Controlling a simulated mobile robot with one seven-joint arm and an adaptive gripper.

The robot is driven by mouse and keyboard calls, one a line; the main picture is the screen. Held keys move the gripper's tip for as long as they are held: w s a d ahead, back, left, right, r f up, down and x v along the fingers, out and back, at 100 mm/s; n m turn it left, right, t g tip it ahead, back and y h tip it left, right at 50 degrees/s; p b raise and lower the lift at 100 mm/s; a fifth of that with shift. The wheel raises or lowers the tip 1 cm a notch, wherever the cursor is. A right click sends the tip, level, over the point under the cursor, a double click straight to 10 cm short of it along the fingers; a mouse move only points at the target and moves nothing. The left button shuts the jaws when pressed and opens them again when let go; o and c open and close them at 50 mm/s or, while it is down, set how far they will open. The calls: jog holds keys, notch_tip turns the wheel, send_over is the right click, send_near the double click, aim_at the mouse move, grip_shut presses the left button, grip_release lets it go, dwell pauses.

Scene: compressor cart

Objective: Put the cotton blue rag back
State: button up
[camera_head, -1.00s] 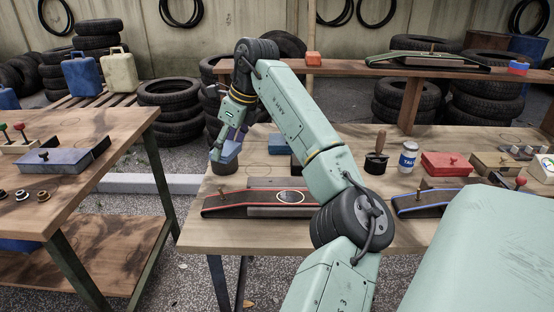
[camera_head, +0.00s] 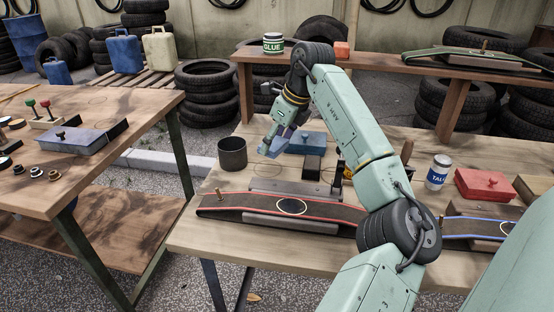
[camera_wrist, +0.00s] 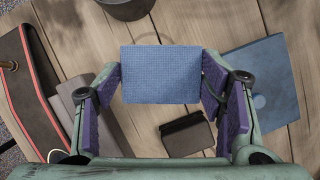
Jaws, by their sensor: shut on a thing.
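The blue rag (camera_wrist: 160,75) is a flat, woven blue rectangle held between the purple pads of my gripper (camera_wrist: 162,92). In the head view my gripper (camera_head: 276,138) points down over the middle table, with the rag (camera_head: 268,150) at its tips. The rag is above the table, just right of an open dark metal cup (camera_head: 232,153) and left of a blue lidded box (camera_head: 303,143). In the wrist view the cup (camera_wrist: 126,8) is at the top edge and the blue box (camera_wrist: 250,85) is at the right.
A black strip with red edging (camera_head: 220,204) lies at the table's front. A small dark block (camera_head: 312,168) sits near the blue box. A talc bottle (camera_head: 437,172) and red box (camera_head: 485,185) stand to the right. A raised shelf (camera_head: 390,75) runs behind, and a gap separates the left table (camera_head: 100,165).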

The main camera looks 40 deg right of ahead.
aim_at(275, 169)
jog(key=shift+f+p, duration=0.35)
jog(key=shift+f, duration=2.55)
jog(key=shift+f, duration=0.15)
jog(key=o, duration=1)
jog(key=shift+o, duration=0.2)
jog(key=b+v, duration=0.1)
jog(key=v, duration=1.1)
